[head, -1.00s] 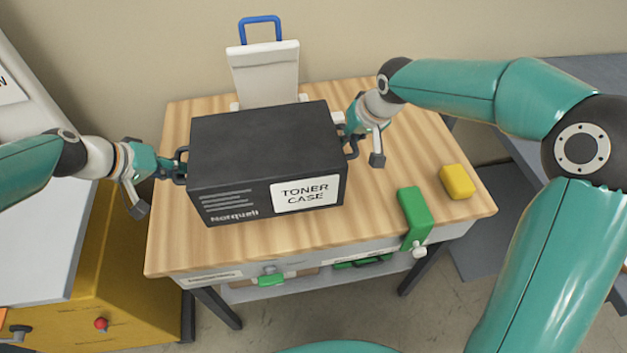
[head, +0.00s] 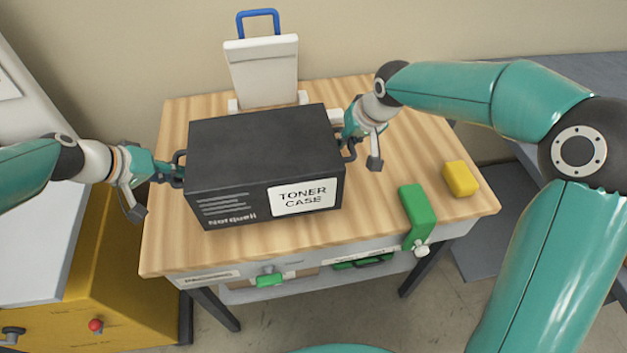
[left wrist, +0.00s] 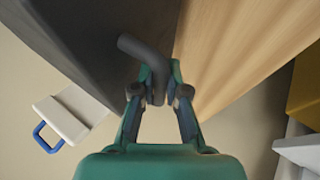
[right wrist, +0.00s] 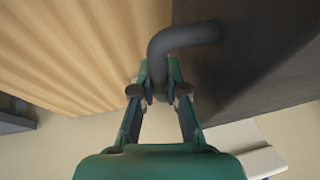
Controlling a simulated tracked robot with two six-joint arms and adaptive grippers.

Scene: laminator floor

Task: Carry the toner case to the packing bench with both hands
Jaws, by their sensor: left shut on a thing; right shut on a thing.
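The toner case (head: 262,150) is a black box with a white label on its front. It is over the wooden top of the packing bench (head: 400,250), level and near the middle; I cannot tell whether it touches the top. My left gripper (head: 172,170) is shut on the case's left side handle, a dark bar that shows in the left wrist view (left wrist: 150,60). My right gripper (head: 350,140) is shut on the right side handle, which shows in the right wrist view (right wrist: 180,40).
A white upright piece with a blue handle (head: 262,75) stands behind the case. A green clamp-like block (head: 416,210) and a yellow block (head: 461,179) are on the bench's right. A yellow cabinet (head: 120,270) stands at left. The bench top in front of the case is clear.

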